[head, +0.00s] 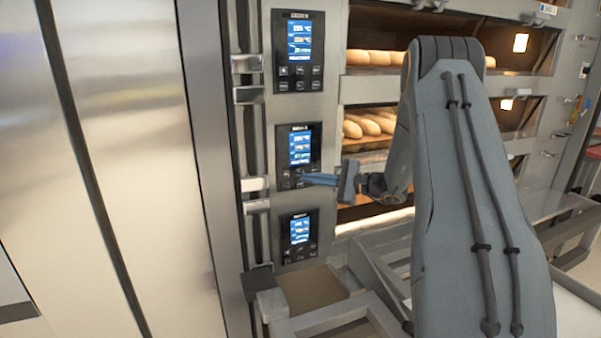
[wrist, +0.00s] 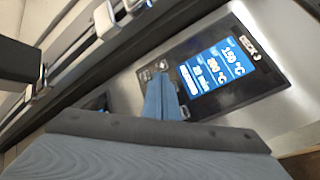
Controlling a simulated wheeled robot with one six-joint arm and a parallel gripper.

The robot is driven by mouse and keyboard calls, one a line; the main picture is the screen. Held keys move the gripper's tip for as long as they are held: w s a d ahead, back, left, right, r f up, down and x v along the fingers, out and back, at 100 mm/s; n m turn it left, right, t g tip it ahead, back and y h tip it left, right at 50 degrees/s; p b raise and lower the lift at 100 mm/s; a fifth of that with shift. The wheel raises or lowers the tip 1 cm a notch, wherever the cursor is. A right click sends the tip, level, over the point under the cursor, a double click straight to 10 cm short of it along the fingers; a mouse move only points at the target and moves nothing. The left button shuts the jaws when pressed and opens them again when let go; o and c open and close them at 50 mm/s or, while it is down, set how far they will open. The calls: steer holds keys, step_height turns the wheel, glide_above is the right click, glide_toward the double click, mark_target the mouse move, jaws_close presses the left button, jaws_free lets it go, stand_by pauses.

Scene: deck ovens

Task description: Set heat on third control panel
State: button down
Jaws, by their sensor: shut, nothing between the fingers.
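A black control panel (wrist: 215,75) fills the middle of the wrist view. Its label appears to read "DECK 3", and its blue screen (wrist: 210,68) shows temperatures and minutes. My gripper (wrist: 160,80) is shut and empty, its fingertips over the button area beside the screen. I cannot tell whether they touch it. In the head view, my gripper (head: 304,179) points left at the lower buttons of the middle panel (head: 300,147). An upper panel (head: 298,50) and a lower panel (head: 298,238) are in the same column; their labels are too small to read. The fingers hide some buttons.
Oven decks with bread loaves (head: 370,125) lie right of the panels, partly behind my arm. Metal handles (head: 255,184) stick out left of the panels. A metal frame (head: 335,318) stands low in front. Tall steel doors (head: 130,130) fill the left.

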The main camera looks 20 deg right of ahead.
steer(key=s+p, duration=0.1)
steer(key=s, duration=0.2)
steer(key=shift+s, duration=0.35)
steer(key=s+a+f+n+g+h, duration=0.1)
steer(key=s+a+f+n+g, duration=0.15)
steer(key=s+a+g, duration=0.45)
steer(key=s+a+f+n+g+h, duration=0.1)
steer(key=s+a+f+n+g, duration=0.2)
steer(key=s+a, duration=0.65)
steer(key=s+n+g+h, duration=0.1)
steer(key=s+n+h, duration=0.9)
steer(key=s, duration=0.7)
steer(key=shift+d+f+n+g, duration=0.25)
steer(key=shift+f+n+g, duration=0.05)
steer(key=shift+n, duration=0.55)
